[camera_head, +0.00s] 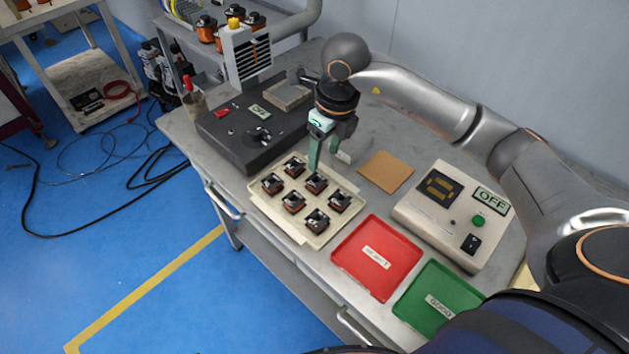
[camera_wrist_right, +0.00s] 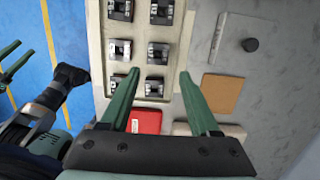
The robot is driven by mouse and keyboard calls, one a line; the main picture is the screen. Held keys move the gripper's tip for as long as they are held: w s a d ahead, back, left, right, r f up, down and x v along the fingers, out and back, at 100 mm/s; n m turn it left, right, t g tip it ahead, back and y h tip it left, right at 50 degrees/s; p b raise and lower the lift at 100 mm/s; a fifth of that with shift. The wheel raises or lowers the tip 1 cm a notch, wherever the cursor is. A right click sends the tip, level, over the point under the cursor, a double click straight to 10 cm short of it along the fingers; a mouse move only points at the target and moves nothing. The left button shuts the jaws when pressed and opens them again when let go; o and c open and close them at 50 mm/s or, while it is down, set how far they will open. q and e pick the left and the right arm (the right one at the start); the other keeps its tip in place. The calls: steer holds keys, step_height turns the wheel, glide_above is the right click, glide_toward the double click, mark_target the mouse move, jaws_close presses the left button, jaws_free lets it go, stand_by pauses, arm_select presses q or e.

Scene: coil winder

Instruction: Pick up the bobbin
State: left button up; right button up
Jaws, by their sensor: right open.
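Several bobbins with dark tops and orange-brown sides stand in two rows in a cream tray (camera_head: 258,203). My right gripper (camera_head: 322,152) is open and empty, pointing down over the tray's far right side. In the right wrist view its green fingertips (camera_wrist_right: 160,77) are apart, and one bobbin (camera_wrist_right: 154,88) shows between them, below. That bobbin seems to be the one at the right corner of the tray (camera_head: 340,201). I cannot tell the exact height gap. Two green fingers of my left gripper (camera_wrist_right: 10,62) show apart at the left edge of the wrist view.
A red tray (camera_head: 378,280) and a green tray (camera_head: 430,311) lie nearer me. A control box (camera_head: 445,230) marked OFF stands right, beside a brown pad (camera_head: 386,171). A dark winder (camera_head: 240,140) stands left of the bobbin tray. The grey wall is behind.

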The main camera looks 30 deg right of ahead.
mark_target(316, 183)
steer(key=f, duration=0.3)
steer(key=w+f, duration=0.1)
steer(key=f, duration=0.1)
steer(key=a+f, duration=0.1)
steer(key=f, duration=0.2)
steer(key=shift+w+f+p, duration=0.2)
steer(key=shift+f+p, duration=0.1)
steer(key=shift+p, duration=0.05)
steer(key=shift+c, duration=0.4)
jaws_close()
